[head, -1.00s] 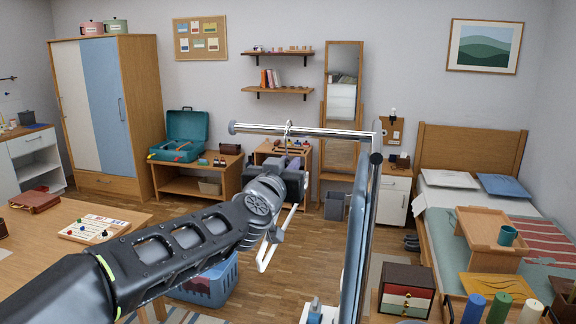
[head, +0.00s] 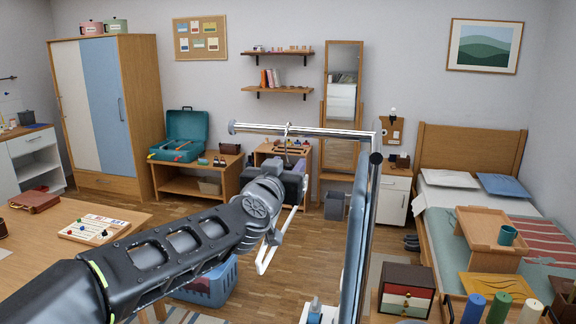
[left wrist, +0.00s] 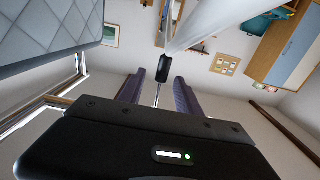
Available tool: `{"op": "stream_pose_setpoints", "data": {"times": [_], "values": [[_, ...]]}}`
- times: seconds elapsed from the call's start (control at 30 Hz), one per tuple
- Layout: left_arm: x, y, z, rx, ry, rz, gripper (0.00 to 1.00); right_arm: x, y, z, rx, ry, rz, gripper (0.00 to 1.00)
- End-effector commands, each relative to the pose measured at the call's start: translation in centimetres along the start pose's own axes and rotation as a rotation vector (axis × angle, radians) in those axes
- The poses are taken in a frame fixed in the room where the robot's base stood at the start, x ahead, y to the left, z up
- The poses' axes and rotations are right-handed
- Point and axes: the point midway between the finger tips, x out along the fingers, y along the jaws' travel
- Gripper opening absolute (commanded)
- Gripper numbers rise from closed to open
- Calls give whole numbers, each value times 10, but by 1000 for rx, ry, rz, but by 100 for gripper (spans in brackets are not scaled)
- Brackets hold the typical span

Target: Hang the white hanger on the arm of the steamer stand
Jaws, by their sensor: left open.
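The steamer stand's chrome arm (head: 335,132) runs level across the middle of the head view from the top of its pole. The white hanger (head: 265,262) shows partly below and beside my left gripper (head: 289,165); its thin metal hook (head: 288,130) is at the arm, seemingly over it, near the left end. In the left wrist view the two purple-grey fingers of my left gripper (left wrist: 158,90) stand apart, with the hook's metal stem between them. The white hanger body (left wrist: 205,25) extends beyond its black neck (left wrist: 144,66). My right gripper is not in view.
The stand's padded board (head: 356,235) rises to the right of my left gripper; its quilted face (left wrist: 45,35) fills a corner of the wrist view. A blue basket (head: 208,283) sits on the floor below my arm. A small drawer chest (head: 405,290) stands at lower right.

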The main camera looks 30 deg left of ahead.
Motion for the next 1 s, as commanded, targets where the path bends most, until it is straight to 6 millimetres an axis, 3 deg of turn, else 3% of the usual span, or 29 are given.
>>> {"op": "stream_pose_setpoints", "data": {"times": [0.43, 1.0], "values": [[-65, -1, -1, 0, 2, -2, 40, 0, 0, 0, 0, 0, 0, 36], [-70, 0, 0, 0, 0, -1, 40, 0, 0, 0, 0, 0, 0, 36]]}}
